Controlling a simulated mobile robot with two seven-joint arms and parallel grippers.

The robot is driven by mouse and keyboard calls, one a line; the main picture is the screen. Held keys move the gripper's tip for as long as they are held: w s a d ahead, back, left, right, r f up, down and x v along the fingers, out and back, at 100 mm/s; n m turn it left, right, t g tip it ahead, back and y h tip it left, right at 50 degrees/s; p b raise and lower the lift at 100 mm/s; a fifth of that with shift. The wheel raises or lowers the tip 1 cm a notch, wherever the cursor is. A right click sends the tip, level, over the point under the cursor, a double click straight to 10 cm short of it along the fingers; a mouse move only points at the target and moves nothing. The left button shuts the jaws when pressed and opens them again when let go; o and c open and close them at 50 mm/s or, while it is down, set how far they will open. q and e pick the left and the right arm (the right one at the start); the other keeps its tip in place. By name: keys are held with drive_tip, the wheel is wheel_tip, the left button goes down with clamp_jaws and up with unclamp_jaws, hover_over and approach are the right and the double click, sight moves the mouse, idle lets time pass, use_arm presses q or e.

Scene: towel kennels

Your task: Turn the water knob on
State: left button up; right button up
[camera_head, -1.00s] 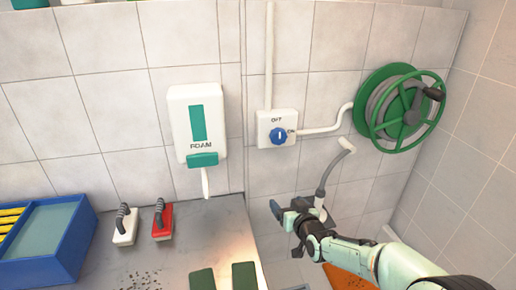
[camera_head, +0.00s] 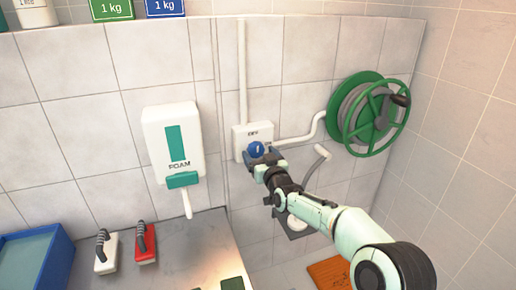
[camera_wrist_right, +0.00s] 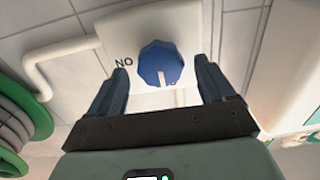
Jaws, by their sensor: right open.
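I cannot tell whether a finger touches the knob. My left gripper is not in view.
A foam dispenser (camera_head: 175,145) hangs left of the box. A green hose reel (camera_head: 368,113) is on the wall to the right, and a grey hose nozzle (camera_head: 317,165) hangs below it. A white brush (camera_head: 106,252) and a red brush (camera_head: 146,243) lie on the counter (camera_head: 190,260).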

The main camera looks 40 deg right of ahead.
drive_tip(key=shift+x, duration=0.95)
drive_tip(key=c, duration=1)
drive_tip(key=shift+c, duration=0.2)
